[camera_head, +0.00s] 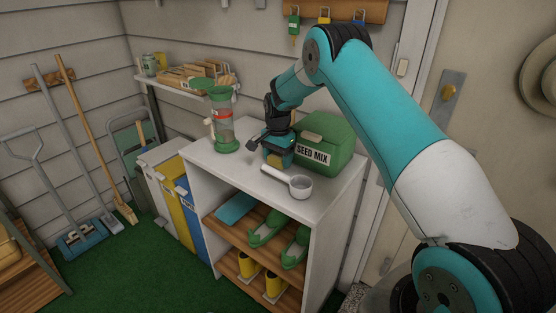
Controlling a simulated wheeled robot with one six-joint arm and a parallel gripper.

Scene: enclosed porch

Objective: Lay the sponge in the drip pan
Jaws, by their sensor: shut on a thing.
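My gripper (274,153) is above the white cabinet top, beside the green seed mix box and behind the scoop. It is shut on a small yellowish thing (272,158), which looks like the sponge; my gripper hides most of it. I cannot tell whether it touches the cabinet top. A flat blue piece (235,208) lies on the wooden shelf below the top, at its left end. It may be the drip pan, but its shape is too small to be sure.
The white cabinet top (240,172) carries a green-capped feeder (222,128), the seed mix box (318,145) and a white scoop (299,186). Green shoes (266,233) stand right of the blue piece. Yellow boots (250,266) are below. Bins (167,205) stand at left.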

